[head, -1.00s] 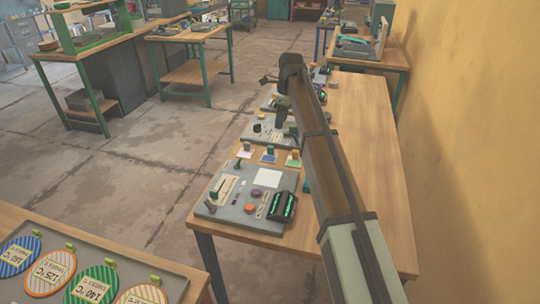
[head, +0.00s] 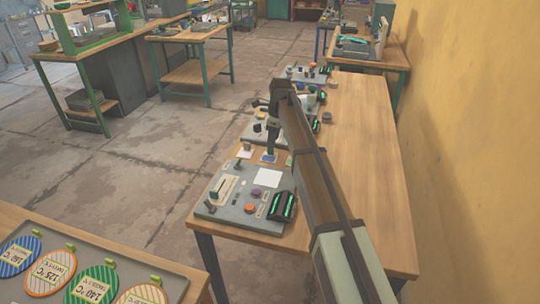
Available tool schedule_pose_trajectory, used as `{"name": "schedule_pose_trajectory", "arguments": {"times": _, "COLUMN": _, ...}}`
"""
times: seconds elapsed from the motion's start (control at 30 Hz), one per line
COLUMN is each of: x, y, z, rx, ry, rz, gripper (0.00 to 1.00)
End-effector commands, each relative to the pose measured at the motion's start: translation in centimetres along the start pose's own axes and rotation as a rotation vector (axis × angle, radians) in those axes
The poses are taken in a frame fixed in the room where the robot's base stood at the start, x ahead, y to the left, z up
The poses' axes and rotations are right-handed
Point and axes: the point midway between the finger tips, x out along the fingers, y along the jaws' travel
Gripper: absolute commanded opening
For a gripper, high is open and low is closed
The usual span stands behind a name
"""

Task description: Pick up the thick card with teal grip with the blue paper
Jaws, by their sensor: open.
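The thick card with blue paper (head: 269,158) lies in the middle of a short row of cards on the wooden table, just behind the nearest grey press panel. Its grip is hidden by my gripper (head: 270,149), which points down right over this card. My gripper is open; its fingers are small and dark here, and I cannot tell whether they touch the grip. A card with white paper (head: 244,154) and a dark grip lies to the left. A card with greenish paper (head: 290,160) lies to the right, partly covered by my arm.
The nearest grey press panel (head: 210,208) carries a white sheet (head: 268,177), knobs and a black unit with green displays (head: 282,205). More panels (head: 262,134) stand behind the cards. A tray (head: 160,268) with striped discs is at lower left. The table's right side (head: 375,170) is clear.

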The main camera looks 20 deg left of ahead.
Motion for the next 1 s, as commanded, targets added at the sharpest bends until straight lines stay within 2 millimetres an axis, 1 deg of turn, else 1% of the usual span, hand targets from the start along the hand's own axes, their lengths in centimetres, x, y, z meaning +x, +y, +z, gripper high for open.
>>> {"name": "schedule_pose_trajectory", "arguments": {"times": 0.33, "x": 4.1, "y": 0.3, "z": 0.4, "rx": 0.001, "ry": 0.001, "rz": 0.001, "gripper": 0.49}}
{"name": "schedule_pose_trajectory", "arguments": {"times": 0.43, "x": 4.7, "y": 0.3, "z": 0.4, "rx": 0.0, "ry": 0.0, "rz": 0.001, "gripper": 0.49}}
{"name": "schedule_pose_trajectory", "arguments": {"times": 0.63, "x": 4.7, "y": 0.3, "z": 0.4, "rx": 0.0, "ry": 0.0, "rz": 0.0, "gripper": 0.49}}
{"name": "schedule_pose_trajectory", "arguments": {"times": 1.0, "x": 4.7, "y": 0.3, "z": 0.4, "rx": 0.0, "ry": 0.0, "rz": 0.0, "gripper": 0.14}}
